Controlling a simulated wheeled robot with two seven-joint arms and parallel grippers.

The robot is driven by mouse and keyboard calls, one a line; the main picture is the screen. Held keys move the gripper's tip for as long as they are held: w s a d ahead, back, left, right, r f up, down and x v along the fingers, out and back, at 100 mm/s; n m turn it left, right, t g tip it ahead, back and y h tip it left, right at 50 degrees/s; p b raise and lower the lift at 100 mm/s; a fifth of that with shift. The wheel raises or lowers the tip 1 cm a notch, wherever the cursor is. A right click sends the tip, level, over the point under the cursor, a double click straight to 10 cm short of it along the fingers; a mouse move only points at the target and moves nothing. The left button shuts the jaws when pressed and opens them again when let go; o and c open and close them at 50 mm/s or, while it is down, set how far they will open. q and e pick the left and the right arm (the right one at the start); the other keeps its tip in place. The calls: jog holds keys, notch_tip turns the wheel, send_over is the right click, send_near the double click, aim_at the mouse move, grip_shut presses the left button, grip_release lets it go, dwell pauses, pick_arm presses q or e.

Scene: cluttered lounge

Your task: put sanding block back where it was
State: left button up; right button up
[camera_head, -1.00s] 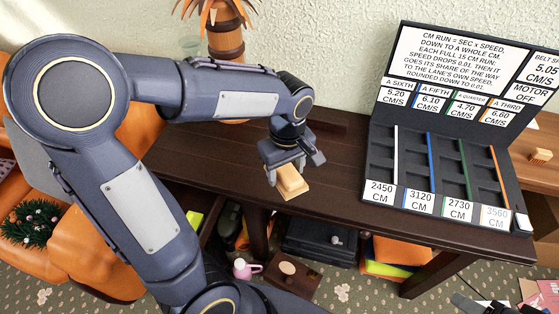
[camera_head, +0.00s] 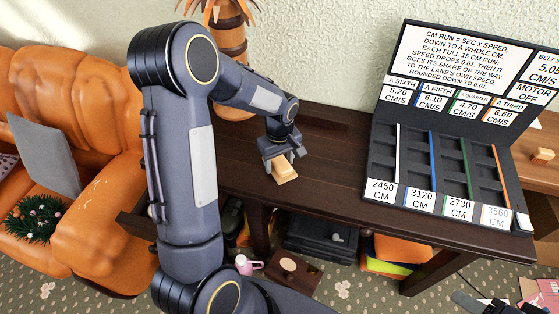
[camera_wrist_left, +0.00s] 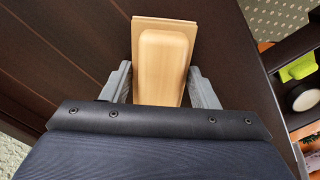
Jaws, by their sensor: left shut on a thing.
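The sanding block (camera_head: 284,174) is a pale wooden block with a rounded raised top. My left gripper (camera_head: 279,160) is shut on it over the left part of the dark table (camera_head: 330,160). In the left wrist view the block (camera_wrist_left: 162,60) sits between the two grey fingers of the gripper (camera_wrist_left: 160,88). I cannot tell whether the block touches the tabletop. My right gripper is not clearly in view; only a dark piece shows at the bottom right edge of the head view.
A black lane board (camera_head: 380,150) with number cards stands on the table's right part. A wooden brush-like block (camera_head: 541,156) lies on the surface at far right. A striped planter (camera_head: 230,40) stands behind my arm. An orange sofa (camera_head: 100,215) is at left. The tabletop between gripper and board is clear.

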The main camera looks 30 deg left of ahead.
pick_arm(q)
jog(key=shift+f, duration=0.1)
jog(key=shift+f, duration=0.15)
jog(key=o, duration=1)
jog(key=shift+c, duration=0.2)
